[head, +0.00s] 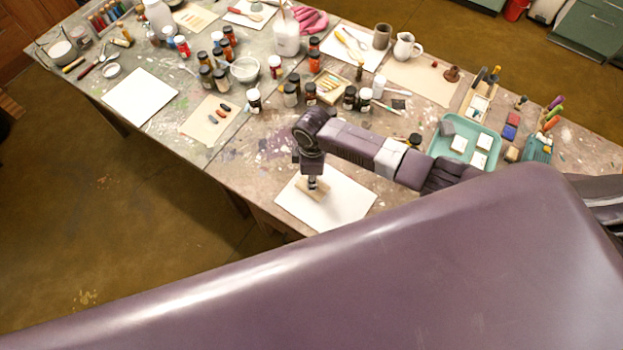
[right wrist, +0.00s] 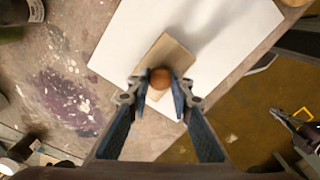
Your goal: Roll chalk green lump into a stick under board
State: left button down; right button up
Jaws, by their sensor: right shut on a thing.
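A small flat wooden board (right wrist: 175,56) with a round brown knob (right wrist: 160,79) is over a white sheet (head: 348,203) at the table's front edge. My right gripper (right wrist: 160,86) is shut on the knob from above, one finger on each side. In the head view the same board (head: 322,187) shows under my right gripper (head: 312,183). No green lump shows; anything under the board is hidden, and I cannot tell whether the board touches the sheet. A dark jointed part at the right of the right wrist view, over the floor, may be my left gripper (right wrist: 295,124); its jaws are unclear.
Several pigment jars (head: 310,92) stand behind the sheet. A tan sheet (head: 211,120) with small dark sticks lies to the left.

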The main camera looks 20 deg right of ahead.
jog(key=shift+s+a, duration=0.4)
jog(key=shift+a, duration=0.2)
jog(key=shift+s+a, duration=0.35)
jog(key=shift+a, duration=0.2)
notch_tip(320, 180, up, 8)
dwell(0.6)
jog(key=shift+w, duration=0.1)
dwell(0.4)
